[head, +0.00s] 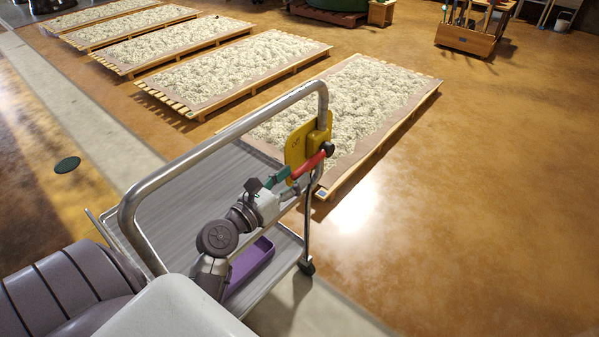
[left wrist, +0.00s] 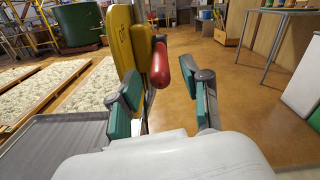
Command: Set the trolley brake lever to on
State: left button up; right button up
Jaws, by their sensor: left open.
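The trolley (head: 190,195) has a bent metal handle rail and grey shelves. A yellow brake plate (head: 296,146) is fixed on the rail's far upright; its small marking looks like "Off". The red brake lever (head: 312,164) slants in front of the plate, with a dark knob at its upper right end. My left gripper (head: 290,181) is open at the lever's lower left end. In the left wrist view, the red lever (left wrist: 160,65) stands beyond and between the green-padded fingers, nearer the left finger, which overlaps the yellow plate (left wrist: 124,38). Contact cannot be told. My right gripper is not in view.
A purple bin (head: 249,265) sits on the lower shelf under my left arm. Several low wooden pallets with pale, rough filling (head: 350,100) lie beyond the trolley. A wooden tool cart (head: 468,36) stands far right. The brown floor on the right is clear.

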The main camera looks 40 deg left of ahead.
aim_at(313, 162)
pick_arm(q)
jog(key=shift+w+d, duration=0.1)
jog(key=shift+w, duration=1.25)
grip_shut()
